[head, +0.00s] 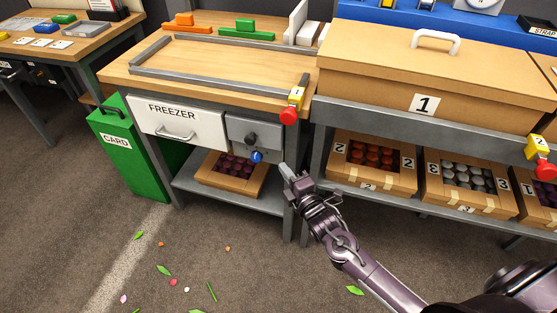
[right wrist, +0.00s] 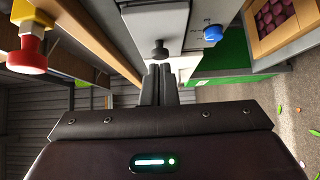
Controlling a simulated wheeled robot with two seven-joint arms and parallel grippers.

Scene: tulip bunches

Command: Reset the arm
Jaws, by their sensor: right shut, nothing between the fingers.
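My right gripper (head: 289,172) reaches in from the lower right in the head view. Its fingers are shut and empty, in front of the right end of the workbench. In the right wrist view the shut fingers (right wrist: 159,84) point towards a black knob (right wrist: 159,49) on a grey panel, with a blue knob (right wrist: 212,35) to its right. I cannot tell whether the fingertips touch the black knob. In the head view the black knob (head: 250,139) and blue knob (head: 257,157) sit on the panel beside the freezer drawer. My left gripper is not in view.
The freezer drawer (head: 178,125) is shut. A red button on a yellow box (head: 289,115) hangs at the bench corner. A cardboard box marked 1 (head: 440,70) stands on the right bench, with crates (head: 375,182) below. A green CARD bin (head: 125,160) stands left. Leaves and petals (head: 163,270) litter the floor.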

